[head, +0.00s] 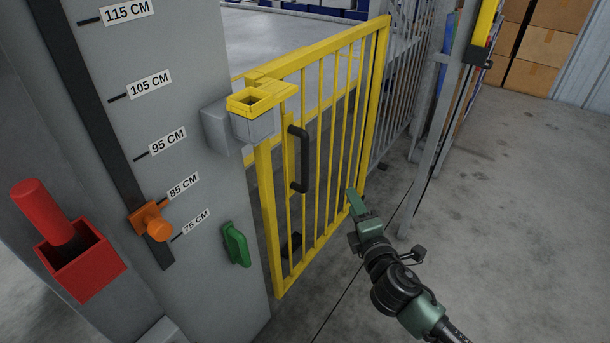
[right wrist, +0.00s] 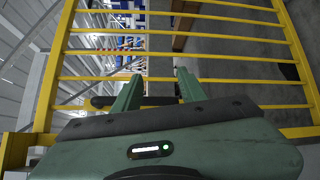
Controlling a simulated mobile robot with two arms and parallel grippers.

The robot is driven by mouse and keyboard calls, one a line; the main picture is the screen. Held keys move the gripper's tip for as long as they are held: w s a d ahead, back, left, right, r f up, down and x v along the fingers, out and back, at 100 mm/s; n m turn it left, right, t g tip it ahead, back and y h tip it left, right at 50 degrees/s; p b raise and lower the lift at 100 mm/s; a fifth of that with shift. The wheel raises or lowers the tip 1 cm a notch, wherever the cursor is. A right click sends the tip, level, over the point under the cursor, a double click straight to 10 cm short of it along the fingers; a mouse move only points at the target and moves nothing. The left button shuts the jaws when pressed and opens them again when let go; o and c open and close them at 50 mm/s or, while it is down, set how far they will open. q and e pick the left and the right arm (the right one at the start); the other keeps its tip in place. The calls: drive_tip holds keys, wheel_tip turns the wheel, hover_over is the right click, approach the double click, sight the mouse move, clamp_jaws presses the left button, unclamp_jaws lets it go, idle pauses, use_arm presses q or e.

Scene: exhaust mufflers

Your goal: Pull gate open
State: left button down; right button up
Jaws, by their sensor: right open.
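The yellow barred gate (head: 343,130) stands upright beside the grey post, its near end close to a grey box with a yellow square-topped piece (head: 262,97) over it. A black D-shaped handle (head: 299,160) is fixed on its near side. My right gripper (head: 355,200) is to the right of the handle and lower in the head view, in front of the bars. In the right wrist view, the fingers (right wrist: 158,88) are spread and empty, pointing at the gate bars (right wrist: 180,56). A dark bar, seemingly the handle (right wrist: 158,101), shows between and beside them. My left gripper is out of view.
A grey upright (head: 435,140) stands right of the gate. Concrete floor (head: 520,200) is clear at the right.

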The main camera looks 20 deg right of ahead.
sight(308, 166)
drive_tip(key=w+a+r+n+y, duration=0.1)
drive_tip(key=w+a+n+y, duration=0.1)
drive_tip(key=n, duration=0.5)
drive_tip(key=w+a+r+n+y, duration=0.1)
drive_tip(key=w+a+n+y, duration=0.2)
drive_tip(key=w+n, duration=0.3)
drive_tip(key=w+a+r+n+g+y, duration=0.1)
drive_tip(key=w+n+y, duration=0.3)
drive_tip(key=n, duration=0.5)
drive_tip(key=shift+w+a+r+y, duration=0.1)
drive_tip(key=shift+a+r+y, duration=0.45)
drive_tip(key=shift+a, duration=0.15)
drive_tip(key=shift+w+a, duration=0.35)
drive_tip(key=shift+w, duration=0.2)
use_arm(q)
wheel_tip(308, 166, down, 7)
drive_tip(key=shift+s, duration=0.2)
use_arm(e)
clamp_jaws()
